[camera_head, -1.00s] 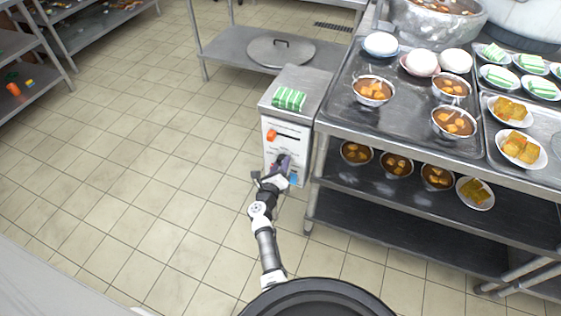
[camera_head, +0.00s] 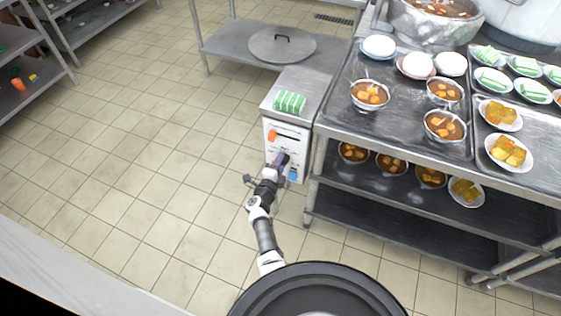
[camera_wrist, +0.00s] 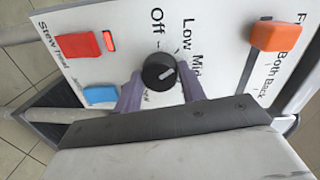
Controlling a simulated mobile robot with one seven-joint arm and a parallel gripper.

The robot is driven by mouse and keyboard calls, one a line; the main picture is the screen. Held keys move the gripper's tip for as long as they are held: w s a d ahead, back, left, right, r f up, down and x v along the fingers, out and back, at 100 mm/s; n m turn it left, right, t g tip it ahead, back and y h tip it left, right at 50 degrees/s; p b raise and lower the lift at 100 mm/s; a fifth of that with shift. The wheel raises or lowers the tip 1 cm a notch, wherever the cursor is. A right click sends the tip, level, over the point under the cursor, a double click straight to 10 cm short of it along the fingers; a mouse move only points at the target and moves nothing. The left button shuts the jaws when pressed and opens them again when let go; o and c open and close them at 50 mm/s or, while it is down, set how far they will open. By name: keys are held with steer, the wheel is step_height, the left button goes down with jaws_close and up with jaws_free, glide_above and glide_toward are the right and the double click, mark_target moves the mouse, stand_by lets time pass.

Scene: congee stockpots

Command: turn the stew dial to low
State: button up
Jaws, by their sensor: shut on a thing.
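The stew dial is a round black knob (camera_wrist: 159,72) with a pale pointer mark on the white control panel (camera_wrist: 225,50). Off, Low and Mid are printed beside it. The pointer mark lies toward the right in the wrist view; I cannot tell exactly which label it meets. My gripper's (camera_wrist: 160,90) purple fingers stand on either side of the knob and are shut on it. In the head view my gripper (camera_head: 281,162) is at the front of the grey cabinet (camera_head: 300,85), hiding the dial.
An orange switch (camera_wrist: 275,35), a red switch (camera_wrist: 77,45) and a blue switch (camera_wrist: 100,94) are on the panel. A steel table (camera_head: 400,140) with bowls stands close on the right. Tiled floor to the left is clear.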

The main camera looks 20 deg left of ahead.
steer(key=shift+n, duration=0.8)
steer(key=shift+p, duration=0.3)
steer(key=o, duration=1)
steer(key=shift+s, duration=0.15)
steer(key=s, duration=0.9)
steer(key=s+r, duration=0.1)
steer(key=s, duration=0.3)
steer(key=shift+s+a+r, duration=0.1)
steer(key=shift+s+a, duration=0.15)
